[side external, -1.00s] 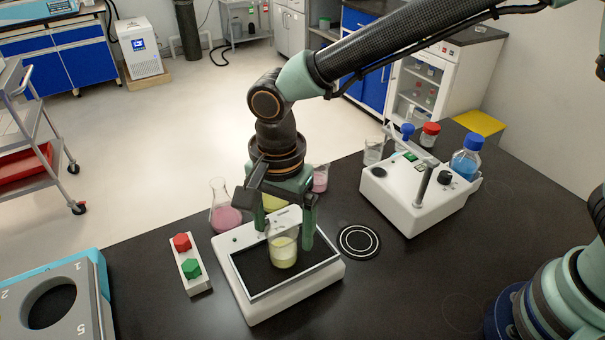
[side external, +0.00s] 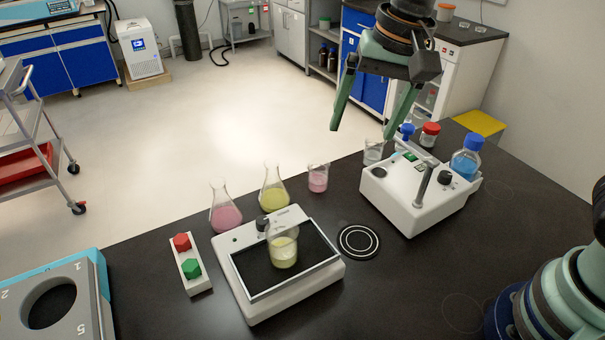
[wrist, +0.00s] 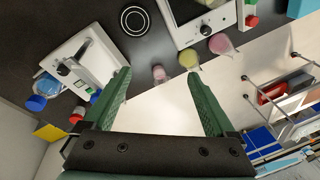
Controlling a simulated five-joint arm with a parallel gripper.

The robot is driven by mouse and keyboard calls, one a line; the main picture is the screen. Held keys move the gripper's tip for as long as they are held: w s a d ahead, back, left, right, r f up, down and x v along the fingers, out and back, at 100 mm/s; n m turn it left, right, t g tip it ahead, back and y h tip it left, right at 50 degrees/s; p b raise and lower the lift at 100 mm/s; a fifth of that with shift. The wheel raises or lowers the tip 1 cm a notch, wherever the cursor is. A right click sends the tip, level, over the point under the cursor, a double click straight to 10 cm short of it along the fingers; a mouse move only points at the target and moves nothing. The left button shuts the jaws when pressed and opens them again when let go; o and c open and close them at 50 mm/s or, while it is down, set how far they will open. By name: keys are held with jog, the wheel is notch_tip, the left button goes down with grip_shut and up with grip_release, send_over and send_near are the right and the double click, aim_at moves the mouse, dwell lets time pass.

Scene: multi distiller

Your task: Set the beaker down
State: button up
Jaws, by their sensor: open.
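A beaker (side external: 283,247) with pale yellow liquid stands upright on the black top of a white plate device (side external: 262,310) in the side view. My gripper (side external: 362,136) is open and empty, raised high to the right of the beaker and well apart from it. Its two green fingers are spread wide, and nothing is between them. In the wrist view my gripper (wrist: 160,88) also shows open. The plate device (wrist: 203,28) is only partly in that view, at the top, and I cannot make out the beaker there.
Flasks with pink (side external: 226,215) and yellow (side external: 273,198) liquid and a small pink beaker (side external: 318,180) stand behind the plate. A white instrument (side external: 412,198), a blue-capped bottle (side external: 466,158) and an empty glass beaker (side external: 373,153) are at right. A ringed black disc (side external: 359,242) lies between.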

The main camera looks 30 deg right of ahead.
jog(key=s+d+n+t+h, duration=0.1)
jog(key=s+d+n+t, duration=0.2)
jog(key=d, duration=1.1)
jog(key=s+n, duration=0.2)
jog(key=n, duration=0.1)
jog(key=shift+s+d+f, duration=0.2)
jog(key=shift+d+f, duration=0.05)
